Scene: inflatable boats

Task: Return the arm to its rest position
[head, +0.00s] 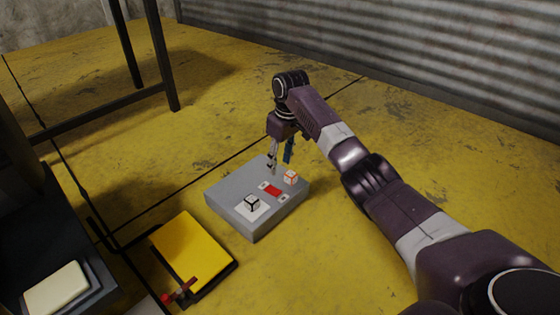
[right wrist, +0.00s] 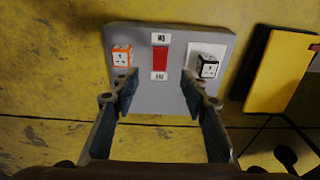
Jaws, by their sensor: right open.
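My right gripper (head: 280,160) hangs above the far edge of a grey box (head: 233,193) on the yellow floor. In the right wrist view its two fingers (right wrist: 160,95) are spread apart with nothing between them. On the box sit a white cube with orange edges (head: 290,177) and a white cube with black edges (head: 252,203) on a white square. A red patch (head: 273,190) with small white labels lies between the cubes. My right arm reaches in from the lower right. My left gripper does not show.
A yellow panel with a dark border (head: 192,250) lies left of the grey box, with a red handle-like part (head: 180,291) by it. A dark metal frame (head: 130,45) stands at upper left. A corrugated wall (head: 400,55) runs along the back right. Floor between is clear.

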